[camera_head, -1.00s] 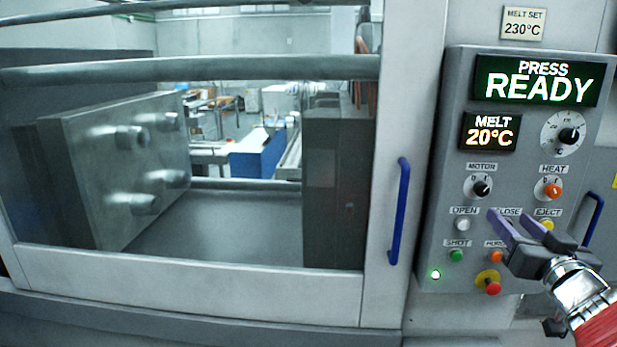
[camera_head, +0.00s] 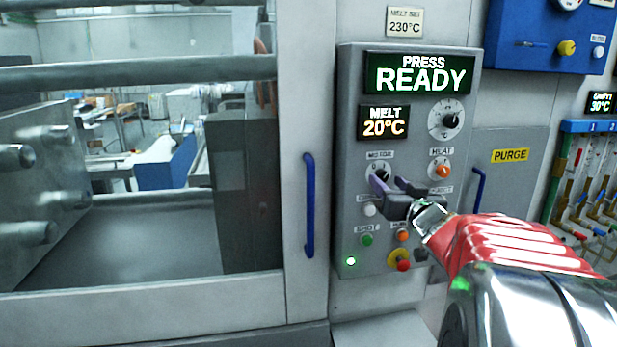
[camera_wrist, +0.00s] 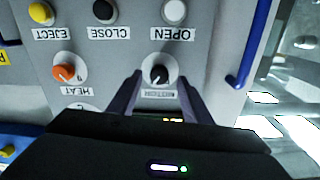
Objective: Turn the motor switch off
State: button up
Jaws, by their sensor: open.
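The motor switch (camera_head: 383,171) is a black knob on the grey control panel (camera_head: 348,215). My gripper partly hides it in the head view. In the wrist view, which is upside down, the black motor knob (camera_wrist: 157,72) shows between my fingertips with its label below it. My gripper (camera_head: 388,183) is open, with one finger on each side of the knob; it also shows in the wrist view (camera_wrist: 159,80). I cannot tell whether the fingers touch the knob. The knob's exact setting is hard to read.
The orange heat knob (camera_head: 441,171) is to the right of the motor switch. The open button (camera_head: 370,209), green shot button (camera_head: 367,240) and red emergency-type button (camera_head: 402,265) are below. Displays read PRESS READY and MELT 20°C. A blue door handle (camera_head: 309,205) is left of the panel.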

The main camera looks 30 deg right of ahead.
aim_at(382, 176)
jog(key=shift+x, duration=1.45)
jog(key=shift+c, duration=0.6)
jog(key=c, duration=0.9)
jog(key=shift+c, duration=0.2)
